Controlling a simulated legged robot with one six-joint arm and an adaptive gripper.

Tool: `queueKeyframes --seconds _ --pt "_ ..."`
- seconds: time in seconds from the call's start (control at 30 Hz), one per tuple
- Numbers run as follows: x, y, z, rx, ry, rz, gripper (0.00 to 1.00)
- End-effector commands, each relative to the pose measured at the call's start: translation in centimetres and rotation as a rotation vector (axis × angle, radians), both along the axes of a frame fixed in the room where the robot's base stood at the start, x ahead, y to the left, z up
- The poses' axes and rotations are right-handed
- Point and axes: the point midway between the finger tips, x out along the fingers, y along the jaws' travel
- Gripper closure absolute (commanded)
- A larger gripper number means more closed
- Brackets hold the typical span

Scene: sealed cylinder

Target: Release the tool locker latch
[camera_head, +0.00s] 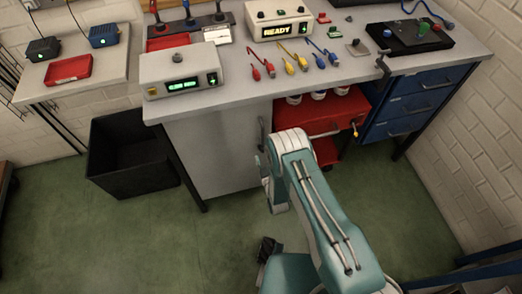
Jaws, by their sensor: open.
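The tool locker seems to be the grey cabinet (215,150) under the bench, with a plain closed front. A slim upright grey handle (262,130) stands at its right edge, which may be the latch. My teal and white arm reaches up from the lower right, its bent joint just right of that handle. My gripper (264,168) is mostly hidden behind the arm; only a small dark grey part shows, just below the handle. Whether it touches the handle or cabinet cannot be told.
The bench top (230,115) holds a READY box (281,25), a green-display box (181,73) and coloured leads. A black bin (130,155) stands left. The green floor is mostly clear.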

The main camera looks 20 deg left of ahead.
Motion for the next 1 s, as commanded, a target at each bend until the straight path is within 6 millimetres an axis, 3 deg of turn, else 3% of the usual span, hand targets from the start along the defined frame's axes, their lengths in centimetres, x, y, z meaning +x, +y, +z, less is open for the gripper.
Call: queueKeyframes --seconds 0.2,0.53,0.57,0.67,1.0 --pt "2.4 1.4 0.0 0.001 -0.001 0.000 0.49" --pt "2.8 1.7 0.0 0.000 0.001 0.000 0.49" --pt "2.8 1.7 0.0 0.000 0.001 0.000 0.53" --pt "2.8 1.7 0.0 0.000 0.001 0.000 0.98" --pt "2.8 1.7 0.0 0.020 0.014 0.000 1.00"
